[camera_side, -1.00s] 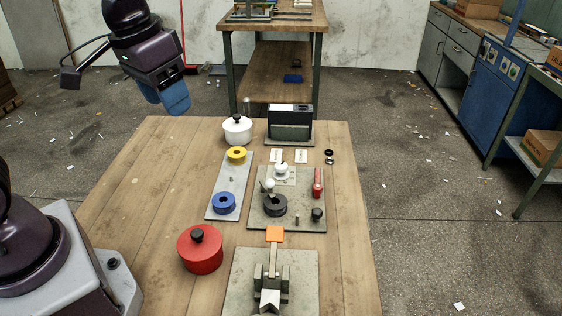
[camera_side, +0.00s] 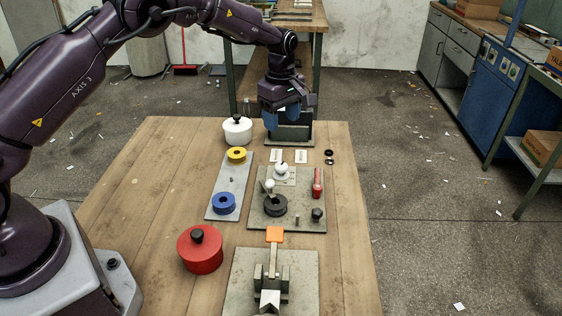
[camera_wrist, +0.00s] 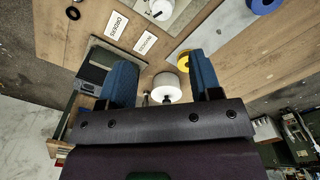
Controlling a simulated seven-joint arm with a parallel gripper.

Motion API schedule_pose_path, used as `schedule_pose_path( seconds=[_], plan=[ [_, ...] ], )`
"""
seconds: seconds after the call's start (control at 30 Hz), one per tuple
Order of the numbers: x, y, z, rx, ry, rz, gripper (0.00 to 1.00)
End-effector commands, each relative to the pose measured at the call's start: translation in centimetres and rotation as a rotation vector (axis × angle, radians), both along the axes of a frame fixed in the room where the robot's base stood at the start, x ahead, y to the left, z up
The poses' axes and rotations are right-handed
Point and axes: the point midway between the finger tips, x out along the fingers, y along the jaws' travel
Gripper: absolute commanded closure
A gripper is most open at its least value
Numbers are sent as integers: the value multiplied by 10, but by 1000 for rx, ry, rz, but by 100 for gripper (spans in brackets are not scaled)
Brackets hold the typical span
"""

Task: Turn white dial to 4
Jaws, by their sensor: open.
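The white dial (camera_side: 281,172) sits on a small light plate on a grey board in the middle of the table. It also shows at the top edge of the wrist view (camera_wrist: 159,11), partly cut off. My gripper (camera_side: 284,117) is open and empty, with blue fingers pointing down. It is beyond the dial, at the table's far end, in front of the dark box in the side view. Both fingers are spread apart in the wrist view (camera_wrist: 161,60).
A white pot (camera_side: 238,133) stands left of my gripper, and a dark box (camera_side: 291,134) is below it. Two labels (camera_side: 301,156) lie behind the dial. Table's right side is mostly clear.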

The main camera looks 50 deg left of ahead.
Motion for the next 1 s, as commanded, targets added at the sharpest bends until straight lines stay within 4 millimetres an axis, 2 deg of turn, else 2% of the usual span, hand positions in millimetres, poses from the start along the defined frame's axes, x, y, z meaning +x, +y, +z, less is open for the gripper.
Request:
schedule_pose_path(
  seconds=[0.1,0.27,0.37,0.7,0.9,1.0],
  plan=[
    [-2,-1,-1,-6,9,88,42],
    [-2,-1,-11,-5,11,119,42],
    [-3,-1,-26,-5,13,118,42],
    [-3,0,-97,-5,13,116,42],
    [-2,-1,-122,-5,10,115,42],
    [-3,-1,-128,-5,10,115,42]
  ],
)
